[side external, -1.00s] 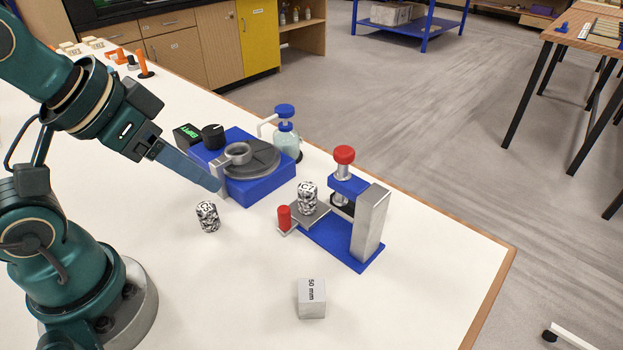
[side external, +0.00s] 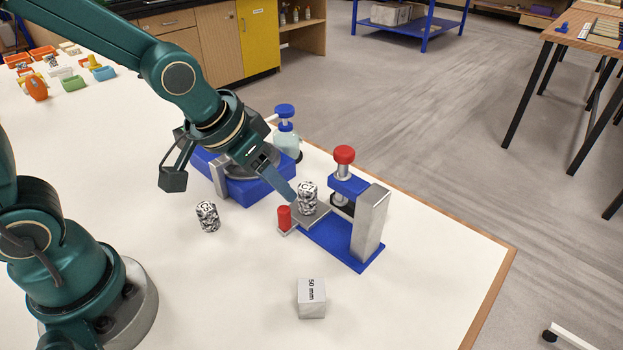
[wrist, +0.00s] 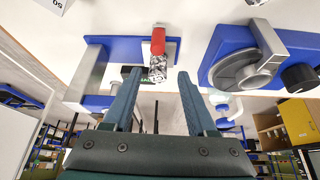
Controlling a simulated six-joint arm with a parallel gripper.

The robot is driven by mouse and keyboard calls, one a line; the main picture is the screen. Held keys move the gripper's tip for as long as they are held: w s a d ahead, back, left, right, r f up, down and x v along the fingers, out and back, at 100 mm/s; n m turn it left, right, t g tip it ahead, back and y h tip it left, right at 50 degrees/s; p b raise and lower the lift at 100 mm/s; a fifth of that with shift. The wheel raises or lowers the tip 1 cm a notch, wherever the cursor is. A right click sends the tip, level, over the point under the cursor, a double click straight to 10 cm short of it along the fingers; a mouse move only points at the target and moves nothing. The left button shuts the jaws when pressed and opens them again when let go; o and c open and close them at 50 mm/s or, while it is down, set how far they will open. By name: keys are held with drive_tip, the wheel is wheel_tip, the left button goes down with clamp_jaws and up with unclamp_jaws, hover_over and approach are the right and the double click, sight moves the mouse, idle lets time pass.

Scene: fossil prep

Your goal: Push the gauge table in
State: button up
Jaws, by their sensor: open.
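The gauge (side external: 345,250) has a blue base, a grey metal column and a red-topped spindle. Its grey sliding table (side external: 319,214) sticks out to the left, with an upright red handle (side external: 284,217) at its outer end. A black-and-white speckled cylinder (side external: 307,198) stands on the table. My gripper (side external: 290,197) is beside the handle and the cylinder, pointing down at a slant. In the wrist view, my gripper (wrist: 159,73) is open, with the red handle (wrist: 158,40) and cylinder visible ahead between the fingers. I cannot tell whether it touches anything.
A blue polishing machine (side external: 262,192) stands close behind my gripper, with a wash bottle (side external: 286,140) beyond it. Another speckled cylinder (side external: 207,216) and a 50 mm block (side external: 311,298) stand on the white bench. The bench front is otherwise clear.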

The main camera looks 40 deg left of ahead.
sight(281, 210)
drive_tip(key=f, duration=0.2)
drive_tip(key=f+g, duration=0.1)
drive_tip(key=shift+s+d, duration=0.25)
drive_tip(key=shift+s, duration=0.1)
drive_tip(key=shift+x, duration=2.35)
clamp_jaws()
